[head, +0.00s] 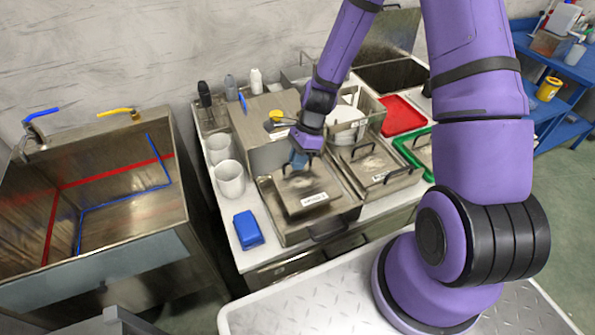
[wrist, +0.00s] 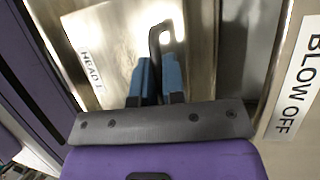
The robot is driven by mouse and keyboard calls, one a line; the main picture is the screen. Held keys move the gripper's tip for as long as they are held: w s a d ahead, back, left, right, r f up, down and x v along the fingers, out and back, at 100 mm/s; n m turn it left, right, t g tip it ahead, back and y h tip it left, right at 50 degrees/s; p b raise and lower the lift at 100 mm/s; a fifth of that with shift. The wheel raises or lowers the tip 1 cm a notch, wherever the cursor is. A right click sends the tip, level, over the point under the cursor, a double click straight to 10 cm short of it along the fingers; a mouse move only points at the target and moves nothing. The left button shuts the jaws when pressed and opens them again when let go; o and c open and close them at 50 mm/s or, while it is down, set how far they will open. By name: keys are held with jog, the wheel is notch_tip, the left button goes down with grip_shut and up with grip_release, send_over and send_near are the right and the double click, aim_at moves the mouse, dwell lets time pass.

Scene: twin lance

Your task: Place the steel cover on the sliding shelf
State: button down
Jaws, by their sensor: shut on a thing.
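The steel cover (head: 291,187) is a flat metal plate with a white label, seen in the head view below my gripper (head: 300,160). In the wrist view, my gripper's blue fingers (wrist: 157,68) are shut on the cover's dark bent handle (wrist: 156,42). The shiny cover (wrist: 105,30) with its label fills the upper middle there. It lies over a steel tray-like shelf (head: 352,213) with a dark front handle; I cannot tell whether it touches it. My gripper hides part of the cover.
A second lidded steel pan (head: 372,165) stands to the right, with red (head: 402,116) and green trays beyond. Two white cups (head: 230,180) and a blue block (head: 248,229) sit at the left. A steel sink (head: 100,200) is further left. A "BLOW OFF" label (wrist: 293,88) is close right.

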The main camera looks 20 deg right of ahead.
jog(key=shift+f, duration=2.2)
jog(key=c, duration=1.2)
grip_release()
jog(key=d+r+n+t+h, duration=0.1)
jog(key=d+r+n, duration=0.2)
jog(key=r, duration=0.9)
jog(key=d+r+n+t+h, duration=0.1)
jog(key=d+r+n, duration=0.1)
jog(key=r, duration=0.9)
jog(key=s+d+r+n+t+h, duration=0.2)
jog(key=s+r+n+t, duration=0.3)
jog(key=s+r+n, duration=0.8)
jog(key=s+r, duration=0.8)
jog(key=shift+h, duration=0.3)
